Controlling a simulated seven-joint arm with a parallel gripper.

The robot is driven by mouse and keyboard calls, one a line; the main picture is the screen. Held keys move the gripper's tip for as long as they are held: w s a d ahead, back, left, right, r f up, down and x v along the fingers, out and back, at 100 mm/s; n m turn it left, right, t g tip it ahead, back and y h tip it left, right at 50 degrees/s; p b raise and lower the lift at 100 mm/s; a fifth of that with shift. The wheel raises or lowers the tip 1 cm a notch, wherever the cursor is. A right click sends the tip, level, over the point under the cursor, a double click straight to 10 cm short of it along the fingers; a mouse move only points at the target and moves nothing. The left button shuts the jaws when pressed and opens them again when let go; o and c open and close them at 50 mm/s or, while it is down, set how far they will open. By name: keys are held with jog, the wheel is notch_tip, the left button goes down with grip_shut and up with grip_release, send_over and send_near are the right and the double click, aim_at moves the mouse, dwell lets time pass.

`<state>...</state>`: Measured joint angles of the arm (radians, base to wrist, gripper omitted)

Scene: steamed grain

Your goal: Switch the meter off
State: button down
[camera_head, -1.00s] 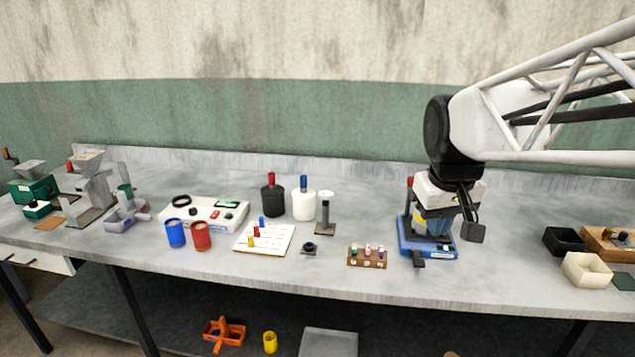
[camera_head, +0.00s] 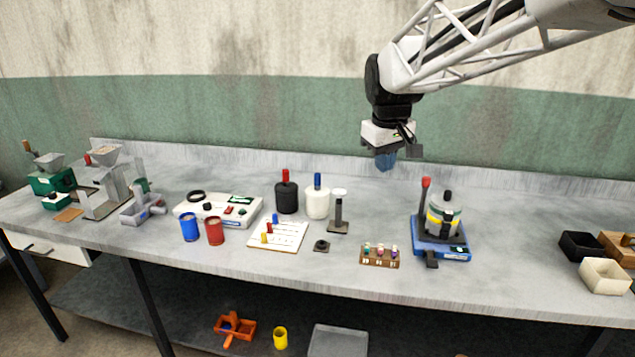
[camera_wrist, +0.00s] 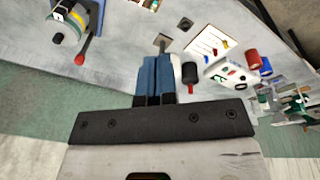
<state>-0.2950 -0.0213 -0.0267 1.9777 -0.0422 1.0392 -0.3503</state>
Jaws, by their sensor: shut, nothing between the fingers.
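A blue-based device (camera_head: 458,252) with a grey and yellow-banded cylinder, a red-tipped lever (camera_head: 425,192) and a small display stands right of centre. It also shows at the upper left of the wrist view (camera_wrist: 62,22). I cannot tell for sure which of these two is the meter. My gripper (camera_head: 386,163) is high above the back of the bench, touching nothing. Its blue fingers (camera_wrist: 156,72) are together and empty.
Black (camera_head: 286,198) and white (camera_head: 317,204) bottles stand below and left of my gripper. A grey stand (camera_head: 338,215), a peg board (camera_head: 290,238) and a wooden vial rack (camera_head: 379,262) are nearby. Blue and red cups front the white box. Open trays lie at right.

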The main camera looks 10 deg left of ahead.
jog(key=w+a+f+n, duration=0.1)
jog(key=w+a+n, duration=0.2)
jog(key=w+a, duration=0.75)
jog(key=n, duration=0.7)
send_over(230, 207)
jog(key=s, duration=0.2)
notch_tip(230, 207, down, 16)
jog(key=shift+s+f+g, duration=0.1)
jog(key=shift+s+g, duration=0.05)
jog(key=shift+g, duration=0.15)
jog(key=shift+f, duration=0.1)
jog(key=f, duration=0.4)
jog(key=w+f, duration=0.1)
jog(key=f, duration=0.8)
jog(key=shift+w+f, duration=0.4)
jog(key=shift+d, duration=0.1)
